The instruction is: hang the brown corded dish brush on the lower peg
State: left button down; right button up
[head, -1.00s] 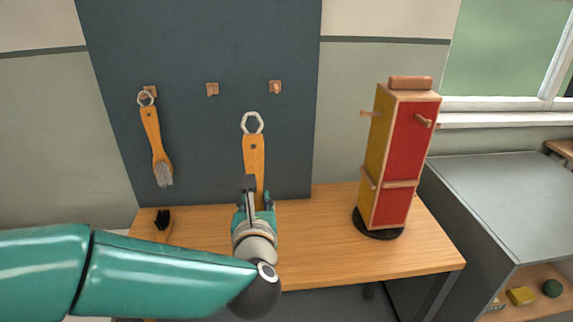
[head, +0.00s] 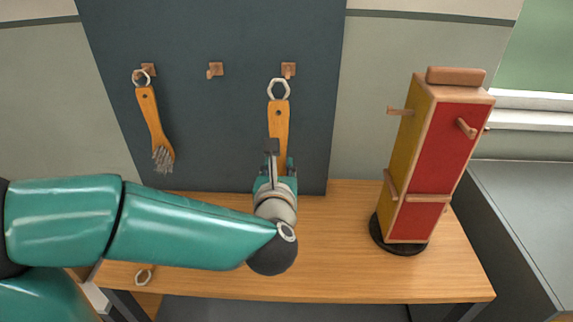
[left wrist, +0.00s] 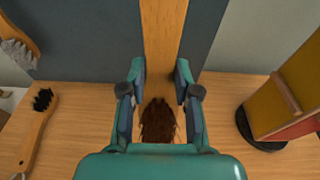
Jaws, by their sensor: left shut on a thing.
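My left gripper (head: 277,165) is shut on the orange wooden handle of a brush (head: 279,122) held upright, with a pale ring-shaped loop (head: 278,89) at its top. In the left wrist view, its brown bristles (left wrist: 158,122) hang down below the handle, between the fingers of my left gripper (left wrist: 158,95). The loop is just below and left of the right-hand board peg (head: 289,70); contact cannot be told. A tower with red and yellow sides (head: 433,155) bears an upper peg (head: 466,128) and a lower bar (head: 428,198). My right gripper is out of view.
A grey-bristled brush (head: 155,125) hangs at the left board peg (head: 150,70). The middle board peg (head: 215,69) is empty. A black-bristled brush (left wrist: 37,125) lies on the wooden table (head: 340,275), left of my gripper. Table between gripper and tower is clear.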

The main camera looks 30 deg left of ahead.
pick_arm(q)
jog(key=shift+w+f, duration=0.15)
jog(key=shift+w, duration=0.9)
jog(key=shift+p+x, duration=0.45)
jog(key=shift+x, duration=1)
jog(key=r+x, duration=0.1)
jog(key=x, duration=0.5)
jog(key=shift+w+f, duration=0.25)
jog(key=shift+f, duration=0.1)
jog(key=shift+a, duration=0.15)
jog(key=c, duration=0.8)
grip_release()
jog(key=shift+o, duration=0.2)
